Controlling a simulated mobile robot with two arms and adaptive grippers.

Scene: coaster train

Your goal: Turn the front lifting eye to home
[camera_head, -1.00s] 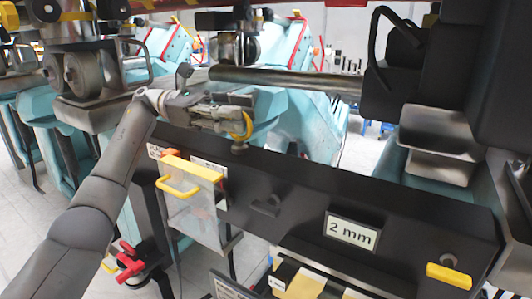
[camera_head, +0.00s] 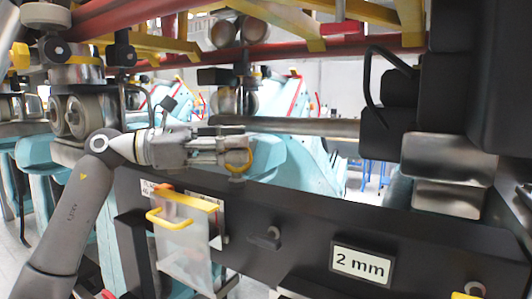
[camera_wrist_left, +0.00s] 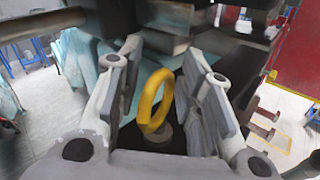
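The front lifting eye is a yellow ring (camera_head: 240,161) on a round metal base on top of the black beam. In the left wrist view the yellow ring (camera_wrist_left: 153,100) stands upright, turned partly edge-on, between my two fingers. My left gripper (camera_head: 232,147) is open at the ring, with a visible gap on each side of it. In the head view the fingers partly cover the ring. The ring's foot shows as a grey disc in the wrist view. My right gripper is in neither view.
A clear box with a yellow handle (camera_head: 183,212) hangs below my left gripper. A metal bar (camera_head: 300,125) runs behind it. Black blocks (camera_head: 460,70) fill the right side.

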